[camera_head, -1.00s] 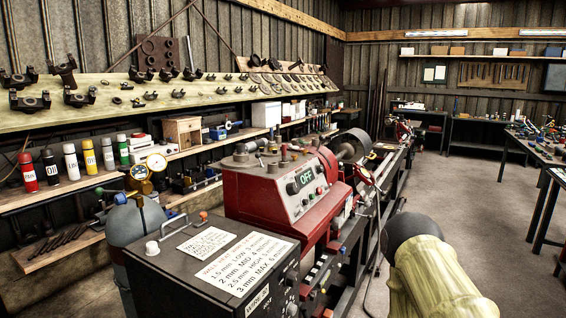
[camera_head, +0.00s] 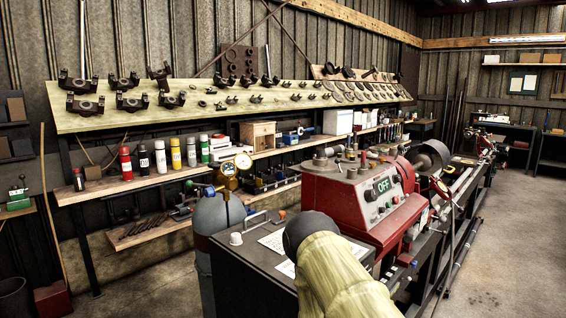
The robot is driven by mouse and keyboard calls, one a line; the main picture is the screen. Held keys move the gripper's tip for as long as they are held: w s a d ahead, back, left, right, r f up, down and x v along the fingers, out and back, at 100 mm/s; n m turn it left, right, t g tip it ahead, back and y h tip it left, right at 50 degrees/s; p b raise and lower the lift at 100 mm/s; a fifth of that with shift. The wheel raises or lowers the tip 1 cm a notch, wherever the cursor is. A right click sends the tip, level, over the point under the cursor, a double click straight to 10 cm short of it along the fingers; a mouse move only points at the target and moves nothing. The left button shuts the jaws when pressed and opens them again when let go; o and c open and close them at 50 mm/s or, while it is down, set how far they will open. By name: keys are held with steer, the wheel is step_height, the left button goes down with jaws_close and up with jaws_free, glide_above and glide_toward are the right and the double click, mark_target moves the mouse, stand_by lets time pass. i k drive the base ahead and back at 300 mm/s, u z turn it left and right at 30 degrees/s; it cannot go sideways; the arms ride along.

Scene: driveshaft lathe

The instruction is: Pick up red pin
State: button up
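I cannot make out a red pin for certain in this view. Small parts (camera_head: 340,158) stand on top of the red lathe headstock (camera_head: 345,200), too small to tell apart. A part of my own arm, pale yellow with a dark rounded end, rises at the bottom centre and hides part of the grey welder box. My gripper is not in view.
A wall shelf holds spray cans, one of them red (camera_head: 125,163), with a sloped board (camera_head: 215,115) of metal parts above. A gas cylinder (camera_head: 220,222) and the welder box (camera_head: 235,270) stand before it. Bare floor (camera_head: 510,245) lies to the right.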

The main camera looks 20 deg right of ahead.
mark_target(363, 159)
steer(key=u, duration=1.65)
steer(key=k, duration=1.4)
steer(key=z, duration=1.85)
steer(key=i, duration=0.2)
